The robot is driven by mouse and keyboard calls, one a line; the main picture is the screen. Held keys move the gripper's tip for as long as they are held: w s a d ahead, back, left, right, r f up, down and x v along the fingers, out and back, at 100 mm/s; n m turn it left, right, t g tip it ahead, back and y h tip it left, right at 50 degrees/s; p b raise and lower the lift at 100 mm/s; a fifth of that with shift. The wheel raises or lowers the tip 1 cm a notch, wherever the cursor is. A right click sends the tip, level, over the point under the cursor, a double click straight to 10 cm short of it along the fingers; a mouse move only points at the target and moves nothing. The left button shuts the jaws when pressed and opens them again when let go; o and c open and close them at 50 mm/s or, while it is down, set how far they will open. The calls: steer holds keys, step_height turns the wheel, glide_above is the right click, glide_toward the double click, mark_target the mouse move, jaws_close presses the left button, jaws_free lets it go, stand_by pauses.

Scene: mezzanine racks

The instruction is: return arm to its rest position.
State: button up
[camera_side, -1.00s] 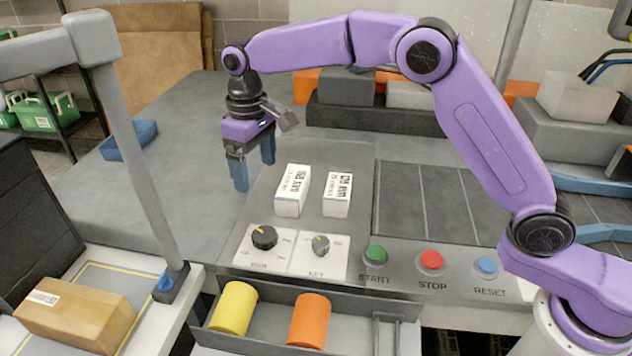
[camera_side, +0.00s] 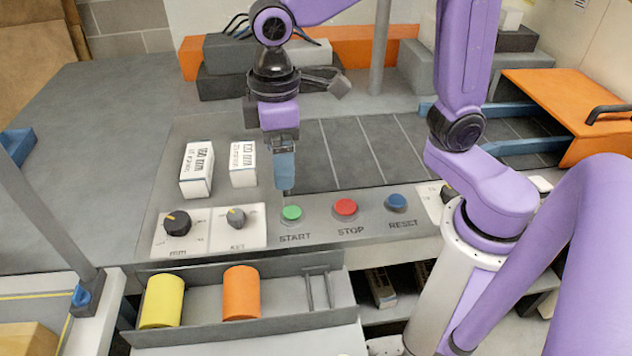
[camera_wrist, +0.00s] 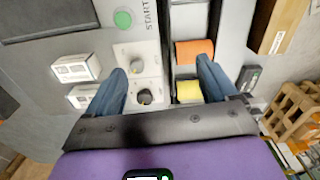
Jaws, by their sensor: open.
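My gripper (camera_side: 284,182) hangs with its blue fingers pointing down, near the green START button (camera_side: 291,213) in the side view. There one finger mostly covers the other. In the wrist view my gripper (camera_wrist: 164,68) shows two blue fingers spread apart with nothing held between them. The dials (camera_wrist: 139,62) appear beyond the gap. My purple arm reaches in from the right, bent, with its upper part cut off by the top edge of the side view.
Two white boxes (camera_side: 196,170) stand on the panel left of my gripper. Red STOP (camera_side: 345,208) and blue RESET (camera_side: 396,202) buttons lie to the right. A front tray (camera_side: 205,301) holds a yellow cylinder (camera_side: 163,300) and an orange cylinder (camera_side: 241,292).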

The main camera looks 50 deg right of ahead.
steer(key=s+d+f+n, duration=0.2)
steer(key=s+d+f, duration=0.1)
steer(key=s+d, duration=1)
steer(key=shift+s+f+n, duration=0.3)
steer(key=shift+s+f, duration=0.1)
steer(key=shift+s, duration=0.75)
